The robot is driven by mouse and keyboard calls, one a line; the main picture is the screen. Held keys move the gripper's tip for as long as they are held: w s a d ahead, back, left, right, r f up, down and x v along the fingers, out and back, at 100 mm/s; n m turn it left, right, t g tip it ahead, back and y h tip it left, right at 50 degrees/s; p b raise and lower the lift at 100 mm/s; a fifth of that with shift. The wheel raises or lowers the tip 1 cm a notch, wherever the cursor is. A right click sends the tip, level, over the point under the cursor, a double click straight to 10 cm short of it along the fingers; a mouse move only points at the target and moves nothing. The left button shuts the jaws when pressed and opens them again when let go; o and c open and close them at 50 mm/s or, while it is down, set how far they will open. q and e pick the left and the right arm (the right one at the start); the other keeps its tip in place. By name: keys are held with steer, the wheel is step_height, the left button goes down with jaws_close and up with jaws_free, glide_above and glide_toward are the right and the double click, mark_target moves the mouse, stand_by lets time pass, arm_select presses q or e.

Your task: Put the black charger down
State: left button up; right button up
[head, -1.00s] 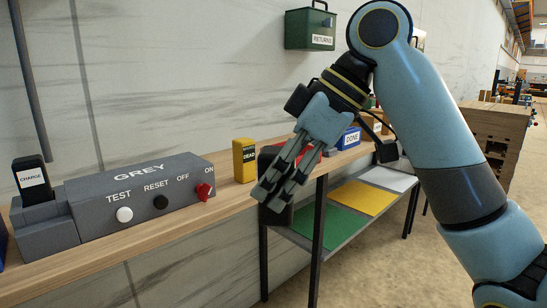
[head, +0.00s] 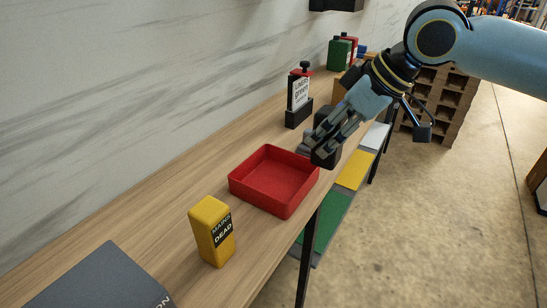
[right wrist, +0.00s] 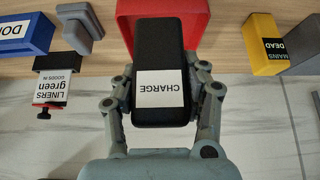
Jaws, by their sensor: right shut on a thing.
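The black charger (right wrist: 160,60), with a white CHARGE label, is clamped between the fingers of my right gripper (right wrist: 160,98) in the right wrist view. In the head view my right gripper (head: 338,135) comes in from the right, with the dark charger (head: 325,157) at its fingertips, partly hidden by the fingers. It is held near the right rim of an empty red tray (head: 238,187), by the table's front edge. The tray also shows behind the charger in the right wrist view (right wrist: 199,22). My left gripper is out of view.
A yellow MAINS DEAD block (head: 207,235) stands left of the tray. A grey box (head: 100,285) is at the lower left. Bare wooden tabletop (head: 165,180) lies along the wall.

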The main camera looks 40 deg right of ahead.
steer(key=shift+s+d+r, duration=0.3)
steer(key=shift+r, duration=0.1)
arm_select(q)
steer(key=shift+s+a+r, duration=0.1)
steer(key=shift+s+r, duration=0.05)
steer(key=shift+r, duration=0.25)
arm_select(e)
steer(key=shift+w+a+r+x, duration=0.35)
steer(key=shift+w+x, duration=0.1)
steer(key=shift+x, duration=2.1)
steer(key=shift+w+a+r+x, duration=0.3)
steer(key=shift+w+x, duration=0.15)
steer(key=shift+x, duration=2.15)
steer(key=shift+w+a+r+x, duration=0.35)
steer(key=shift+w+x, duration=0.1)
steer(key=shift+x, duration=2.1)
steer(key=shift+f, duration=0.1)
steer(key=o, duration=1.3)
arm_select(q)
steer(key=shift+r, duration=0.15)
arm_select(e)
steer(key=v, duration=1.2)
steer(key=shift+s, duration=0.15)
